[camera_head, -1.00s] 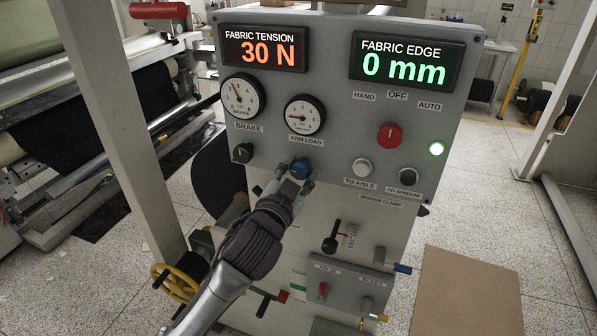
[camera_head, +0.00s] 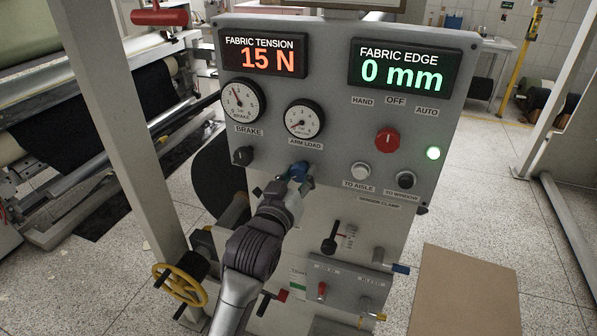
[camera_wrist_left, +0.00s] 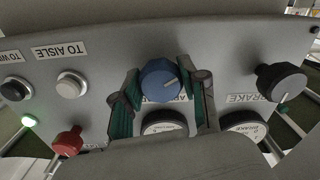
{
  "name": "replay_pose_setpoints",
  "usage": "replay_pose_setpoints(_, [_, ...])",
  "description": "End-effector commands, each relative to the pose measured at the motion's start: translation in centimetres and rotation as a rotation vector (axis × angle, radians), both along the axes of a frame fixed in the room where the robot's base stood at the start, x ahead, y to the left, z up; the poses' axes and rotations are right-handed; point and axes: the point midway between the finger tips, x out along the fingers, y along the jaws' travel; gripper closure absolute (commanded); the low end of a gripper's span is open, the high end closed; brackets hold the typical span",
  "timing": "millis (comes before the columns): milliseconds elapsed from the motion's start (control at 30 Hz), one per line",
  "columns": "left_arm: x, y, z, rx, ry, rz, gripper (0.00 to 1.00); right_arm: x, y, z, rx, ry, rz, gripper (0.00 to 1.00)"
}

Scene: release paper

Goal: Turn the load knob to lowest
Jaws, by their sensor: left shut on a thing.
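The load knob is the blue knob (camera_head: 298,170) below the ARM LOAD gauge (camera_head: 303,119) on the grey panel. My left gripper (camera_head: 290,180) is shut on it, partly hiding it in the head view. In the left wrist view the blue knob (camera_wrist_left: 160,81) sits between the two green-padded fingers of the left gripper (camera_wrist_left: 160,74), its pale pointer line toward the upper right. The ARM LOAD needle points to the lower left. The FABRIC TENSION display (camera_head: 262,54) reads 15 N. My right gripper is not in view.
A black brake knob (camera_head: 242,155) is left of the blue knob. A white button (camera_head: 361,171), a black button (camera_head: 405,180) and a red selector (camera_head: 387,140) are to the right. Below are a lever (camera_head: 330,240) and a yellow handwheel (camera_head: 180,286).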

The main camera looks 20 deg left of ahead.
Motion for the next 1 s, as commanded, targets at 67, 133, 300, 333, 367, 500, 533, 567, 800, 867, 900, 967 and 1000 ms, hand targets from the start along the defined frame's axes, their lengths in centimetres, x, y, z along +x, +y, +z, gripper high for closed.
replay_pose_setpoints(67, [0.0, -0.01, 0.14, -0.06, 0.003, 0.001, 0.92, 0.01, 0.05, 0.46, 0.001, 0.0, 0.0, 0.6])
replay_pose_setpoints(133, [0.0, -0.06, 0.13, -0.106, 0.005, 0.0, 0.92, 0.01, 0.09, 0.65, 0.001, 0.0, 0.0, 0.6])
replay_pose_setpoints(300, [0.01, -0.06, 0.15, -0.189, 0.006, 0.0, 0.92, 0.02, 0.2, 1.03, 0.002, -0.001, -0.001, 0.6])
replay_pose_setpoints(333, [0.0, -0.05, 0.13, -0.2, 0.007, 0.0, 0.92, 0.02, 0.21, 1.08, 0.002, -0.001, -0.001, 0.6])
replay_pose_setpoints(367, [0.0, -0.05, 0.13, -0.209, 0.007, 0.0, 0.92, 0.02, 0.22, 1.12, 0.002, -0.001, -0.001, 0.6])
replay_pose_setpoints(500, [0.0, -0.04, 0.08, -0.243, 0.008, 0.0, 0.92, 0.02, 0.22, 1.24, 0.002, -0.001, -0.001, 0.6])
replay_pose_setpoints(533, [0.0, -0.04, 0.08, -0.248, 0.008, 0.0, 0.92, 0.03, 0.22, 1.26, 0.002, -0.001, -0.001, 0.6])
replay_pose_setpoints(567, [0.0, -0.04, 0.07, -0.252, 0.009, 0.0, 0.92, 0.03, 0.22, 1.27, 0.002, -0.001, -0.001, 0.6])
replay_pose_setpoints(800, [0.0, -0.04, 0.05, -0.263, 0.008, -0.001, 0.92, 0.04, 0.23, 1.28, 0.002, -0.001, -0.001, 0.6])
replay_pose_setpoints(867, [0.0, -0.04, 0.05, -0.263, 0.008, -0.001, 0.92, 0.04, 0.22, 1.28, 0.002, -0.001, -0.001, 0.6])
replay_pose_setpoints(900, [0.0, -0.05, 0.04, -0.263, 0.008, -0.001, 0.92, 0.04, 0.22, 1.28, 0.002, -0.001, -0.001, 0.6])
replay_pose_setpoints(967, [0.0, -0.05, 0.04, -0.263, 0.008, -0.001, 0.92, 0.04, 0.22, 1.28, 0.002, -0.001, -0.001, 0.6])
replay_pose_setpoints(1000, [0.0, -0.05, 0.04, -0.262, 0.008, -0.001, 0.92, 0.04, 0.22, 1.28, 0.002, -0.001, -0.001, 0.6])
